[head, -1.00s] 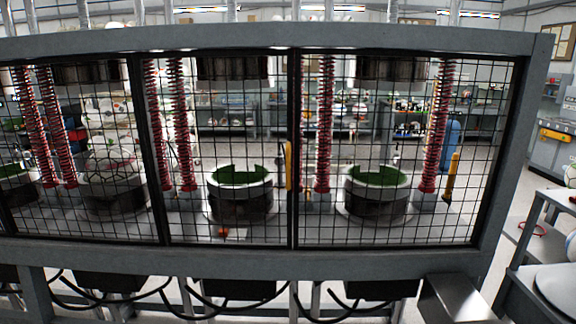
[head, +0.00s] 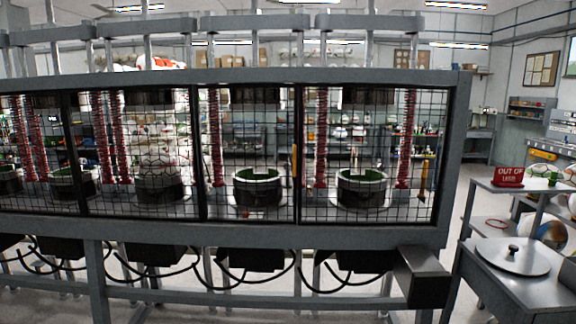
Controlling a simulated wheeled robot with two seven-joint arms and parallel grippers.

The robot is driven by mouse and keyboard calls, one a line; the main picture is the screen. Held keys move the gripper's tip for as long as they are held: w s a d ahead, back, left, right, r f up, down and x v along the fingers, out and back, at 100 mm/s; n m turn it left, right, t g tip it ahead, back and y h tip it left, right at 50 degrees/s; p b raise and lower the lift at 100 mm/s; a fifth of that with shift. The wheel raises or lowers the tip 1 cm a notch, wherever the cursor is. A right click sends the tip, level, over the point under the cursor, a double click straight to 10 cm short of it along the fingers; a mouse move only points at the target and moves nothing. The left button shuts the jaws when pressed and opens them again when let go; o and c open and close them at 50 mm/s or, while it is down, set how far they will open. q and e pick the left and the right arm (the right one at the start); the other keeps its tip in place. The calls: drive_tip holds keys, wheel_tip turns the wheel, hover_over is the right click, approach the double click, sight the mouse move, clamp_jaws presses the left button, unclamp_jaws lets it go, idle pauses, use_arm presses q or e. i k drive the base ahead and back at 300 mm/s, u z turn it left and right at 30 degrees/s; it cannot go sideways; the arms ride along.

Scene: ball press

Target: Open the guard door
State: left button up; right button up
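The guard door (head: 367,215) is a black-framed wire-mesh panel at the right end of the grey press frame. It looks shut. A yellow handle (head: 294,160) stands upright at the seam left of this panel, and another yellow bar (head: 423,180) shows near its right side. Through the mesh I see a round press mould with a green lining (head: 362,187) and red springs (head: 322,140). A second green-lined mould (head: 257,187) is behind the neighbouring panel. Neither of my grippers is in view.
A grey box (head: 421,277) sticks out below the press's right end. A cart (head: 507,290) with a round lid (head: 512,256) stands at the right, and a red sign (head: 508,177) is on a shelf behind it. Black cables (head: 255,280) hang under the press.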

sight(196, 88)
drive_tip(key=u, duration=0.65)
drive_tip(key=i, duration=1.95)
drive_tip(key=z, duration=0.3)
